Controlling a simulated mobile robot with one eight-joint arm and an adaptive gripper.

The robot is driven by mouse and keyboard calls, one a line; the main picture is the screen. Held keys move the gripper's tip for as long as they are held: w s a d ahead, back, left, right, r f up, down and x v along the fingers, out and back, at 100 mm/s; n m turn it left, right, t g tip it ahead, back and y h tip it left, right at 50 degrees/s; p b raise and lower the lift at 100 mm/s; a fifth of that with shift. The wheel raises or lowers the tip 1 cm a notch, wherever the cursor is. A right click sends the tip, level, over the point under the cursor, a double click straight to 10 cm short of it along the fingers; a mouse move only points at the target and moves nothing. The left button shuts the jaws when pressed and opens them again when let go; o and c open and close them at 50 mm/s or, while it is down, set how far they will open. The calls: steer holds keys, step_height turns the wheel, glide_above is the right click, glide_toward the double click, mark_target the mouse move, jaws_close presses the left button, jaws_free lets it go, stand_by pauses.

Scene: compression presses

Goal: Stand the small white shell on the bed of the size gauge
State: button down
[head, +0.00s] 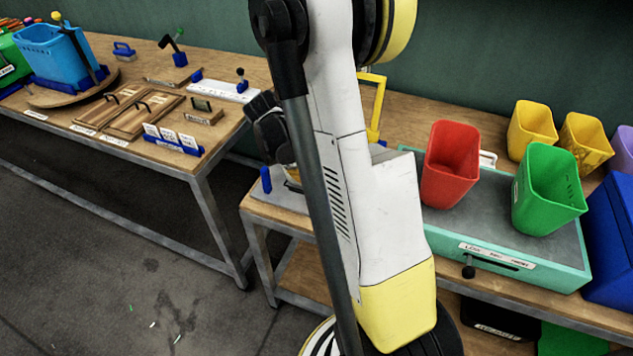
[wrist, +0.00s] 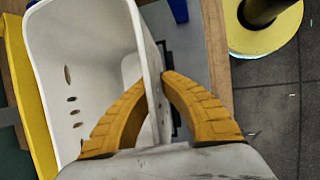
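The small white shell (wrist: 95,65) is an open, hollow bin with holes in one wall, large in the wrist view. My gripper (wrist: 155,88) has its two orange fingers on either side of the shell's right wall, closed on it. The size gauge has a grey bed (head: 285,203), a blue post (head: 265,180) and a yellow upright frame (head: 374,105) in the head view. A yellow bar (wrist: 18,75) runs along the left of the shell in the wrist view. My arm hides the shell and much of the bed in the head view. I cannot tell whether the shell touches the bed.
A red bin (head: 450,165) and a green bin (head: 548,190) stand on a teal-edged fixture (head: 480,225) to the right. Yellow bins (head: 530,128) stand behind. A separate left table (head: 90,85) holds a blue bin (head: 55,52), boards and small tools. Open floor lies between.

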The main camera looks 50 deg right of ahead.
steer(key=shift+r, duration=0.1)
steer(key=shift+f, duration=0.2)
steer(key=c, duration=1.6)
jaws_free()
steer(key=shift+r, duration=0.1)
steer(key=p+v, duration=0.4)
steer(key=v, duration=0.8)
steer(key=s+a+r+m+t+y, duration=0.1)
steer(key=s+a+r+t, duration=0.2)
steer(key=a, duration=0.4)
steer(key=s+a+r+m+t+y, duration=0.1)
steer(key=s+a+r+m+t, duration=0.1)
steer(key=a, duration=0.5)
steer(key=s+a+r+m+t+y, duration=0.1)
steer(key=s+a+r+t+y, duration=0.1)
steer(key=a+r+t, duration=0.3)
steer(key=shift+s+a+r, duration=0.15)
steer(key=shift+s+a, duration=0.3)
steer(key=shift+a, duration=0.2)
steer(key=shift+s+a+r, duration=0.2)
steer(key=shift+s+a, duration=0.25)
steer(key=shift+a, duration=0.15)
